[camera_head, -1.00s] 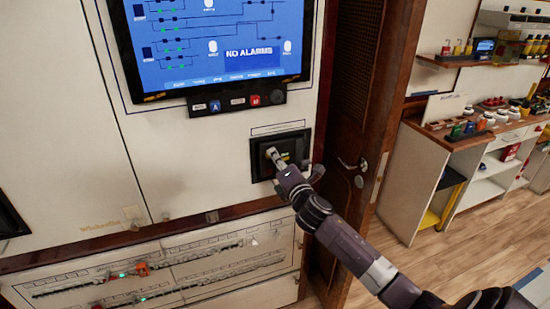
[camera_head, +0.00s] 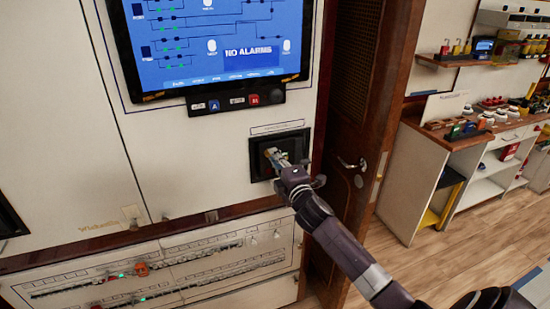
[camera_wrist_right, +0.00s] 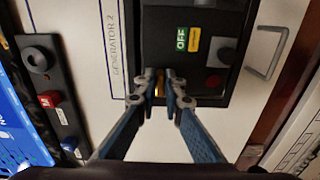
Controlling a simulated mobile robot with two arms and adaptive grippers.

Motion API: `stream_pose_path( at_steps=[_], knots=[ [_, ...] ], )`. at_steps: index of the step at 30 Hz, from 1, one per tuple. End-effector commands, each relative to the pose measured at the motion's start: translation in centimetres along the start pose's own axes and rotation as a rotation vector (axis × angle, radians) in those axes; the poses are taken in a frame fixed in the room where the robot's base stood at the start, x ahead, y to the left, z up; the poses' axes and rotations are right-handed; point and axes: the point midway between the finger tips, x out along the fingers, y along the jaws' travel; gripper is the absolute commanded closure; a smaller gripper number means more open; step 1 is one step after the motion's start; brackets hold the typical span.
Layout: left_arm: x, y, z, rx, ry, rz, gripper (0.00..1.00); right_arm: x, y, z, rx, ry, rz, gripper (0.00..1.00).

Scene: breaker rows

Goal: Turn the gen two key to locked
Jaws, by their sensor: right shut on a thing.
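The generator 2 panel, a black recessed box, sits on the white wall below the screen in the head view (camera_head: 258,172) and fills the upper middle of the wrist view (camera_wrist_right: 212,15). The words "GENERATOR 2" are printed beside it. My right gripper (camera_head: 275,158) is at the panel's face; its fingertips also show in the wrist view (camera_wrist_right: 160,84). It is shut on a small yellowish piece, apparently the key (camera_wrist_right: 159,90), mostly hidden between the fingers. A green OFF label (camera_wrist_right: 181,39) and a yellow label (camera_wrist_right: 194,41) are beside it. My left gripper is out of view.
The blue screen (camera_head: 215,40) reads "NO ALARMS", with a button strip (camera_head: 238,101) under it. Breaker rows (camera_head: 160,275) lie below. A wooden door with a handle (camera_head: 352,163) stands right of the panel. A grey metal handle (camera_wrist_right: 267,60) shows in the wrist view.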

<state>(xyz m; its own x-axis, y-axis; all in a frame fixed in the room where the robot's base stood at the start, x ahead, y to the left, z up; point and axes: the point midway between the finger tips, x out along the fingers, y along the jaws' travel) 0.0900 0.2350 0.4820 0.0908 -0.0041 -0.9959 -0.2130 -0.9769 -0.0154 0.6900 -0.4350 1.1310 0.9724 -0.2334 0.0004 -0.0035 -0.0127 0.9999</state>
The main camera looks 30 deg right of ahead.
Motion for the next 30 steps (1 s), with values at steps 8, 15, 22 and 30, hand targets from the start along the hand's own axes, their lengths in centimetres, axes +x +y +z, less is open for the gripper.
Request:
stream_pose_path(
  at_steps=[8, 15, 22, 30],
  knots=[
    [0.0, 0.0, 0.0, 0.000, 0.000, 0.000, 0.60, 0.0, -0.1, 0.0, 0.004, -0.001, -0.003, 1.00],
    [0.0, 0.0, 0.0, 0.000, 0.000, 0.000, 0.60, 0.0, -0.1, 0.0, 0.003, -0.001, -0.002, 0.74],
    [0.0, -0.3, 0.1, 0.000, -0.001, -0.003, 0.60, -0.1, -0.1, 0.0, 0.002, 0.000, -0.001, 0.74],
    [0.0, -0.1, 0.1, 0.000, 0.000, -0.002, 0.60, -2.8, -0.2, 0.0, 0.002, 0.000, -0.003, 0.74]
  ],
)
